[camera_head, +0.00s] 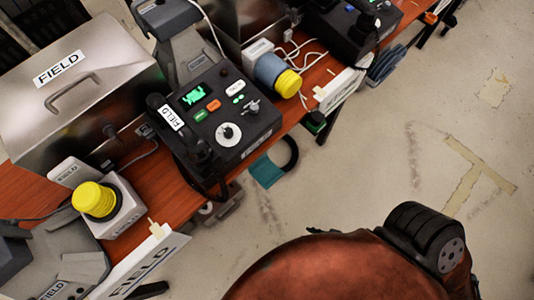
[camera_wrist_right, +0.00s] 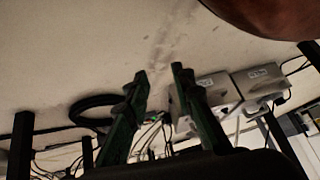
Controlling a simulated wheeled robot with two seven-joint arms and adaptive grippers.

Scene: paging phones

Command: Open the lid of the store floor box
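No label reading store floor shows in the head view. A metal box (camera_head: 85,95) at the left has a FIELD label and a handle on its lid, which is shut. A second metal box (camera_head: 240,20) shows partly at the top edge; its label and most of its lid are out of view. My right gripper (camera_wrist_right: 159,72) is in the right wrist view with its two dark green fingers apart and nothing between them. I cannot make it out clearly in the head view. My left gripper is not in view.
A black FIELD phone console (camera_head: 215,115) and a yellow-topped beacon (camera_head: 95,200) stand on the red-brown table. Another yellow-topped beacon (camera_head: 288,83) and a second console (camera_head: 355,25) stand farther along. Cables cross the table. The pale floor (camera_head: 400,150) is mostly clear.

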